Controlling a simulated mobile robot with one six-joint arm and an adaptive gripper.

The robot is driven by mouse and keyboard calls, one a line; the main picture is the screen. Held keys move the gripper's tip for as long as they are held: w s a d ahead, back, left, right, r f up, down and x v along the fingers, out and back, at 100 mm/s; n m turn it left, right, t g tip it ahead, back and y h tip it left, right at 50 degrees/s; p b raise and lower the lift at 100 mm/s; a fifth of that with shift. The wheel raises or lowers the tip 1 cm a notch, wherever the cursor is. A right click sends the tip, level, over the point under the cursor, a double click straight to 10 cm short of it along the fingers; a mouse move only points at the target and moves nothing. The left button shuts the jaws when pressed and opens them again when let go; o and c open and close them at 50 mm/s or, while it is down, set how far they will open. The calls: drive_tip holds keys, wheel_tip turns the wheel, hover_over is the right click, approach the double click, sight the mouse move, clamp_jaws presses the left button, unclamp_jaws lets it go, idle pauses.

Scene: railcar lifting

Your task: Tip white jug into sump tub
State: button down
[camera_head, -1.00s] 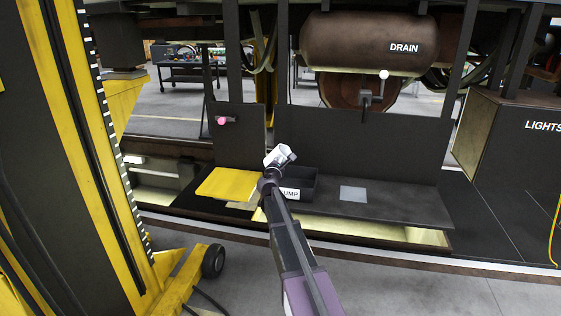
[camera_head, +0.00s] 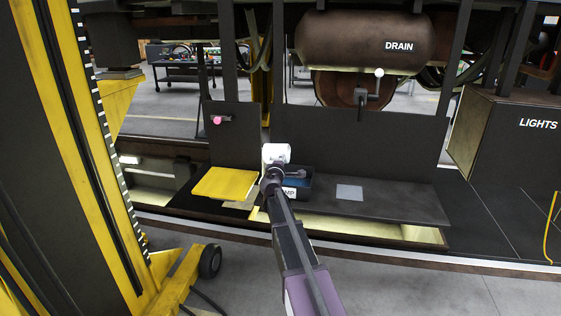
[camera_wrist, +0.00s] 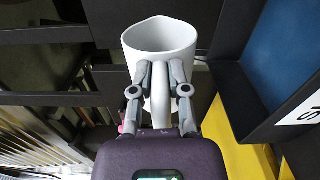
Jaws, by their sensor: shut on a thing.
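The white jug (camera_head: 276,153) is held at the end of my arm, just left of and above the sump tub. In the wrist view the jug (camera_wrist: 160,42) shows its open mouth and grey inner wall, with no liquid visible in it. My gripper (camera_wrist: 161,80) is shut on the jug's handle; in the head view my gripper (camera_head: 275,172) partly hides the tub. The dark sump tub (camera_head: 303,192) has a white label and blue inside. In the wrist view the tub (camera_wrist: 232,55) is at the right, with a flat blue surface within its walls.
A yellow pad (camera_head: 224,184) lies left of the tub, and a grey square (camera_head: 349,193) lies right of it on the dark bench. A dark upright panel (camera_head: 360,145) with a drain lever (camera_head: 376,82) stands behind. A yellow lifting column (camera_head: 85,150) stands at left.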

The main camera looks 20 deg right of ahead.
sight(277, 150)
drive_tip(key=shift+s+d+r+m, duration=0.15)
drive_tip(key=shift+d+m, duration=0.1)
drive_tip(key=shift+m, duration=0.45)
drive_tip(key=shift+s+d+r+m, duration=0.1)
drive_tip(key=shift+s+d+m, duration=0.1)
drive_tip(key=shift+m, duration=0.5)
idle(2.6)
drive_tip(key=shift+w+a+f, duration=0.1)
drive_tip(key=shift+w+a+f+n, duration=0.15)
drive_tip(key=shift+a+n, duration=0.1)
drive_tip(key=shift+n, duration=0.6)
drive_tip(key=shift+w+a+n, duration=0.15)
drive_tip(key=shift+a+n, duration=0.05)
drive_tip(key=shift+n, duration=0.65)
drive_tip(key=shift+n, duration=0.3)
